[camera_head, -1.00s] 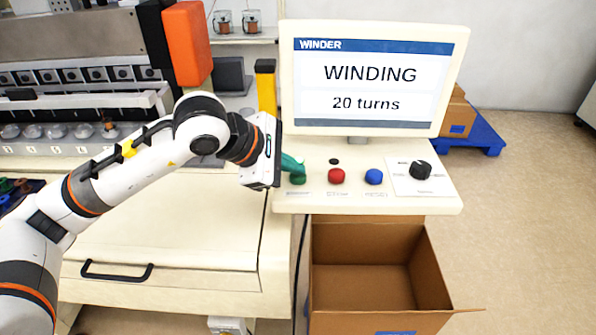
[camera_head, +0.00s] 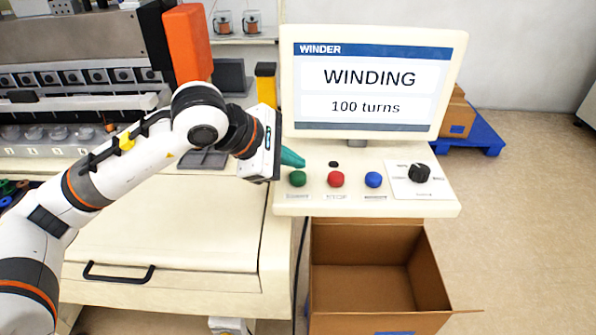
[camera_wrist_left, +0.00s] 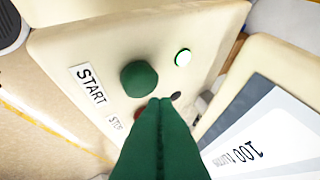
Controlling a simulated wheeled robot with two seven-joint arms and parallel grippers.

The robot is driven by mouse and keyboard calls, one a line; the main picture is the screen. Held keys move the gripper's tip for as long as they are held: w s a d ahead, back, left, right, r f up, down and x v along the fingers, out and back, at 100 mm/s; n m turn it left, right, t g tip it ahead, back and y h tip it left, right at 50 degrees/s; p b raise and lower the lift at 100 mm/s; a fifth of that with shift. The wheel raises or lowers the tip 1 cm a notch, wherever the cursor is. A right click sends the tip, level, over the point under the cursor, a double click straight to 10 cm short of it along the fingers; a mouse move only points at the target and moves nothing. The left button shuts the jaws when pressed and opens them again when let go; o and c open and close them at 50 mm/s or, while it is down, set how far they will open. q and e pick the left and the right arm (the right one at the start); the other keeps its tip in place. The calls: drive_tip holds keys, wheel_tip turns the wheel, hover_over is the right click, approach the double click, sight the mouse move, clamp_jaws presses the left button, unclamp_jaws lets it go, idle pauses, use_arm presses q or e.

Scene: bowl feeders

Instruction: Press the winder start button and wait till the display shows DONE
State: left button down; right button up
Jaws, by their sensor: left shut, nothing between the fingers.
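The winder display (camera_head: 368,90) reads "WINDING" and "100 turns". The green start button (camera_head: 298,179) is at the left of the panel and shows no finger on it. In the left wrist view the green button (camera_wrist_left: 139,78) sits beside the START label (camera_wrist_left: 88,84). My left gripper (camera_head: 300,163) is shut and empty, its green fingertips just above and behind the button, apart from it. In the left wrist view the shut fingers (camera_wrist_left: 160,105) point at the panel beside the button. My right gripper is not in view.
A red button (camera_head: 336,179), a blue button (camera_head: 374,179) and a black knob (camera_head: 419,172) share the panel (camera_head: 300,203). A lit green lamp (camera_wrist_left: 183,57) shows in the wrist view. An open cardboard box (camera_head: 375,285) stands below.

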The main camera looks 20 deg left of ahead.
sight(292, 177)
use_arm(q)
drive_tip(key=shift+r+p, duration=1.3)
drive_tip(key=shift+r, duration=1.25)
drive_tip(key=shift+f, duration=0.1)
